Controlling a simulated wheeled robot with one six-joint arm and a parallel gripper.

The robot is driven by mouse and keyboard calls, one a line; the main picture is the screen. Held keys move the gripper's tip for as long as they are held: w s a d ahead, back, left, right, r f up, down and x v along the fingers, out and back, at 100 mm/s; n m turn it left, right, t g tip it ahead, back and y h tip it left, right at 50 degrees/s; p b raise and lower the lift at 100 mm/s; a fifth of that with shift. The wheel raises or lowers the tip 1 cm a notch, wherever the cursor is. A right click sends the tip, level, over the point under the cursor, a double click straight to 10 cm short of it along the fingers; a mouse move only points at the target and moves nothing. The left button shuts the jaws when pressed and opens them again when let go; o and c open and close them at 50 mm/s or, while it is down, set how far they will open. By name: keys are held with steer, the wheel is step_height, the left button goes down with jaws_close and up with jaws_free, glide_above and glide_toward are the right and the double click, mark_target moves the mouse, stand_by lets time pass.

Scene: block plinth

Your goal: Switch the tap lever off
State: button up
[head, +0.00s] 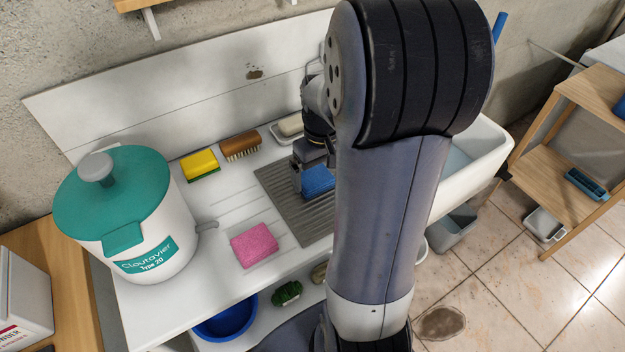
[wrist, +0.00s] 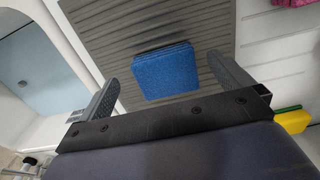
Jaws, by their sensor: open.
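A white urn (head: 158,255) with a teal lid stands at the left end of the worktop in the head view. A small grey tap (head: 207,225) sticks out from its right side; I cannot make out the lever's position. My gripper (head: 312,172) is well to the right of that tap, over a grey ribbed mat. In the wrist view my gripper (wrist: 162,70) is open and empty, its two fingers wide apart. My arm hides part of the worktop.
A pink sponge (head: 254,245), a yellow sponge (head: 199,163) and a brown brush (head: 240,147) lie between urn and ribbed mat (head: 305,222). A soap dish (head: 287,129) is behind. A white sink (head: 482,150) is at right. A blue bowl (head: 225,322) sits below the worktop.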

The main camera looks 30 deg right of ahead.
mark_target(319, 181)
steer(key=f, duration=0.4)
steer(key=shift+a+f, duration=0.1)
steer(key=shift+a, duration=0.1)
steer(key=shift+c, duration=0.2)
steer(key=c, duration=1)
step_height(319, 181, up, 10)
steer(key=shift+w+f, duration=0.1)
steer(key=shift+c, duration=0.2)
steer(key=shift+r, duration=0.2)
